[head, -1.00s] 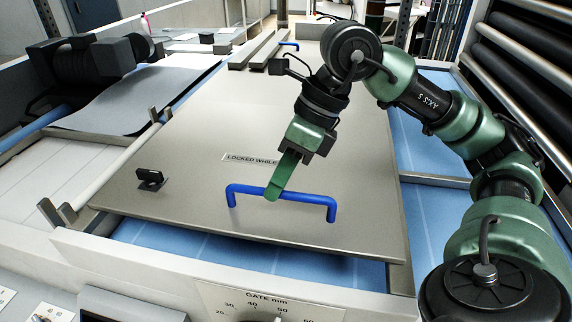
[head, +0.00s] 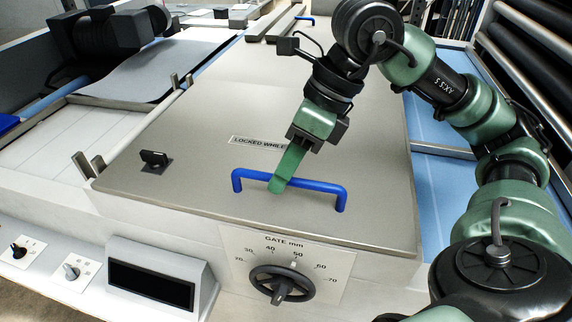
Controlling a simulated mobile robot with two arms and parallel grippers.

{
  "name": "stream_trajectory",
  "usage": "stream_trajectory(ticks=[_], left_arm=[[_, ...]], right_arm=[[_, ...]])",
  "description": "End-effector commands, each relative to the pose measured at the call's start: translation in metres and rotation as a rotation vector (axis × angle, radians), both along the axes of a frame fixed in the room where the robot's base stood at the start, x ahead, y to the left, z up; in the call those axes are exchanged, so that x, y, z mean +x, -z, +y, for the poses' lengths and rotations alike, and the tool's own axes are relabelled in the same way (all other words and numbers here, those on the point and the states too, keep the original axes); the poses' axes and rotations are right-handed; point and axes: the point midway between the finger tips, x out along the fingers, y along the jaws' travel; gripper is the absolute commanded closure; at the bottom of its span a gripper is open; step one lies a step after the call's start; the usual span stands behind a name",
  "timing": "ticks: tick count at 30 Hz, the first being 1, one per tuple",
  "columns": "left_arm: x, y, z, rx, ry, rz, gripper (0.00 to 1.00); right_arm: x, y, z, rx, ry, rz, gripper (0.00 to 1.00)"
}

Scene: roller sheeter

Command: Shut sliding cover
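The sliding cover (head: 200,120) is a large flat grey plate with a "LOCKED WHILE" label, seen in the head view. Its front edge lies over the machine's white front frame, and no blue bed shows in front of it. A blue bar handle (head: 318,187) stands on the cover near that edge. My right gripper (head: 278,184) reaches down to the handle, its green fingers at the bar left of the middle. It looks shut on the bar; the far finger is hidden.
A small black latch (head: 154,160) sits on the cover's left part. A gate dial (head: 281,285), a dark display (head: 151,285) and small knobs are on the front panel. Dark rollers (head: 530,90) stand at the right. Blue bed (head: 440,130) shows right of the cover.

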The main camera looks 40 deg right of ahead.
Motion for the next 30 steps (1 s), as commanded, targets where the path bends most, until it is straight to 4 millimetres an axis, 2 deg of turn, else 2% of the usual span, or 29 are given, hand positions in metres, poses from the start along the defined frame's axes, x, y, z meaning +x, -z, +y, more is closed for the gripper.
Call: stream_trajectory(ticks=[11, 22, 30], left_arm=[[0.0, 0.001, 0.008, 0.01, 0.003, 0.0, 0.64], [-0.001, 0.003, 0.008, 0.01, 0.002, 0.002, 0.64], [-0.002, 0.002, 0.008, 0.01, 0.002, 0.003, 0.64]], right_arm=[[0.0, -0.005, -0.003, 0.0, 0.003, -0.005, 0.64], [-0.011, -0.059, -0.023, 0.001, 0.001, -0.006, 0.64], [-0.015, -0.072, -0.029, -0.002, 0.0, -0.001, 0.64]])
